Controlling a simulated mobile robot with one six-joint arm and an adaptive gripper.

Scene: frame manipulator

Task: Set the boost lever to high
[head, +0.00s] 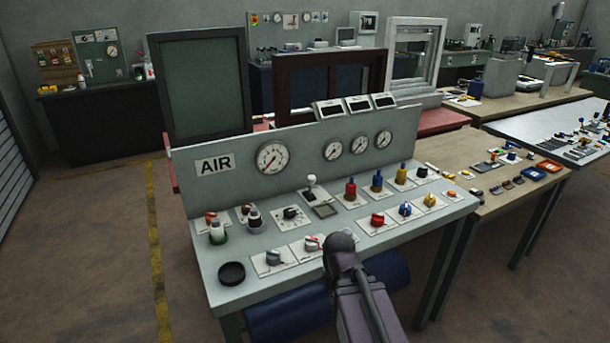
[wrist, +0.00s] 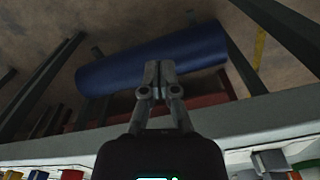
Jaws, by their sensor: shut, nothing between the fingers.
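A grey control bench (head: 215,280) marked AIR carries several knobs and levers. A lever with a white knob (head: 311,181) stands upright near the middle of the bench, on a small plate. I cannot read the small labels, so I cannot tell which control is the boost lever. My gripper (wrist: 159,72) shows in the wrist view with its fingers together and nothing between them. It appears over the bench's front edge, apart from the controls. In the head view my arm hides the gripper and part of the bench front.
Red (head: 350,188), blue (head: 377,180) and yellow (head: 401,172) upright handles stand right of the white-knobbed lever. Gauges (head: 271,157) line the back panel. A blue cylinder (wrist: 150,58) lies below the bench front. A black round dish (head: 231,273) sits at the front left corner.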

